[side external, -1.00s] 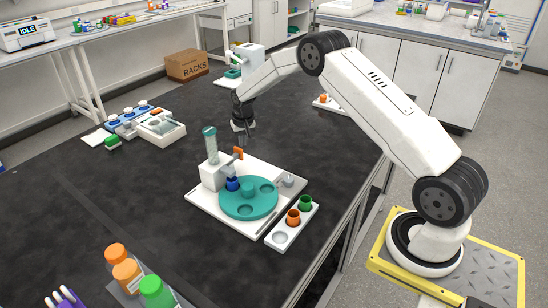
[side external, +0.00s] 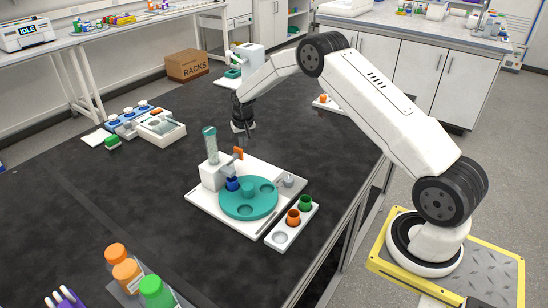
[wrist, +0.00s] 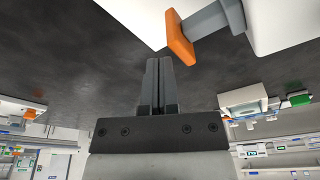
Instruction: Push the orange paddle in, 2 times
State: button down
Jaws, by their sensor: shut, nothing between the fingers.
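The orange paddle (side external: 238,153) sticks out from the white dispenser block (side external: 212,175) behind the teal turntable (side external: 262,208). In the wrist view the paddle (wrist: 180,37) sits on the end of a grey rod (wrist: 212,18) that stands out of the block. My gripper (side external: 248,138) is just behind and to the right of the paddle in the side view, above the black table. In the wrist view my gripper (wrist: 159,62) is shut and empty, its tips close below and left of the paddle with a visible gap. A blue cup (side external: 232,184) sits in the turntable under the spout.
A white rack (side external: 282,239) with an orange cup (side external: 293,216) and a green cup (side external: 305,202) is at the front right. Capped bottles (side external: 127,272) stand at the front left.

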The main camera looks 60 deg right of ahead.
jog(key=shift+f, duration=1.5)
